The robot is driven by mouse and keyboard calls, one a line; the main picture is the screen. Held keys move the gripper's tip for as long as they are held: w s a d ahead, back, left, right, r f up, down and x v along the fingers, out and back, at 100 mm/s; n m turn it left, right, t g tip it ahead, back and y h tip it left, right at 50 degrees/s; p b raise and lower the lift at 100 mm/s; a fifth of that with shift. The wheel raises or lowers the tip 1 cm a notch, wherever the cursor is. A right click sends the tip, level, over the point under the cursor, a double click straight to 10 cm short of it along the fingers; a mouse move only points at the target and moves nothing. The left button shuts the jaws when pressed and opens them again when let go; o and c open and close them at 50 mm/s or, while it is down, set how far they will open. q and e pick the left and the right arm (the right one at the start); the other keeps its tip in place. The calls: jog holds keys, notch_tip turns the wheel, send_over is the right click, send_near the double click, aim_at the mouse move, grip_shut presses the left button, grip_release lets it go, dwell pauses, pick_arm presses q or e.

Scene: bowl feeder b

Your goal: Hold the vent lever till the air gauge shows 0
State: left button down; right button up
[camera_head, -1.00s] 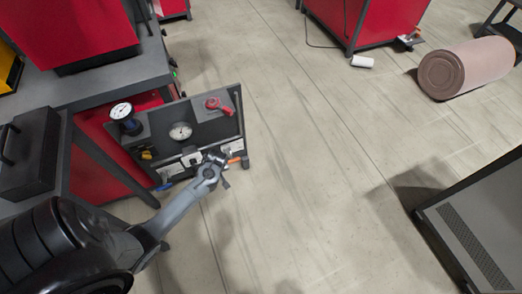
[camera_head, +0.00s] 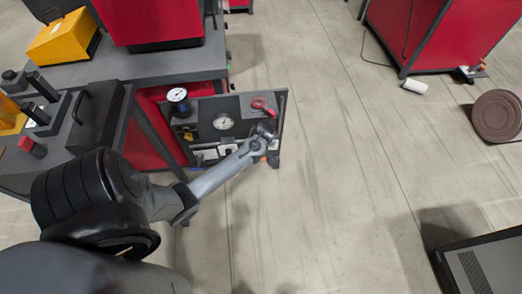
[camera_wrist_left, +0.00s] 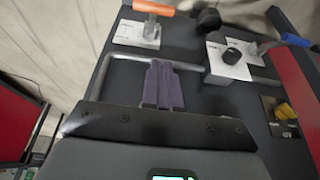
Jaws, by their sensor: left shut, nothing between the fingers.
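The dark control panel (camera_head: 205,106) stands in front of the red bench. It carries a white dial gauge (camera_head: 223,121), and another gauge (camera_head: 177,94) stands at its upper left; I cannot tell which is the air gauge, and their readings are too small. The left wrist view shows an orange-handled lever (camera_wrist_left: 154,8) and a blue-handled lever (camera_wrist_left: 294,40); their labels are unreadable, so I cannot tell which is the vent lever. My left gripper (camera_wrist_left: 162,68) is shut and empty, in front of the panel between and below these levers. My right gripper is out of view.
A red handle (camera_head: 263,105) is at the panel's upper right. A black knob (camera_wrist_left: 232,56) and a yellow knob (camera_wrist_left: 285,111) show in the left wrist view. A grey bar runs behind my fingertips.

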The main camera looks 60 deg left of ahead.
pick_arm(q)
jog(key=b+x, duration=0.2)
jog(key=x, duration=0.2)
jog(key=d+b+x, duration=0.1)
jog(key=b+x, duration=0.5)
jog(key=x, duration=0.1)
jog(key=shift+s+d+f, duration=0.2)
jog(key=shift+f, duration=0.35)
jog(key=shift+s+d+f+b, duration=0.2)
jog(key=shift+d+f+b, duration=0.2)
jog(key=shift+f, duration=0.2)
jog(key=shift+w, duration=0.1)
jog(key=shift+d, duration=0.15)
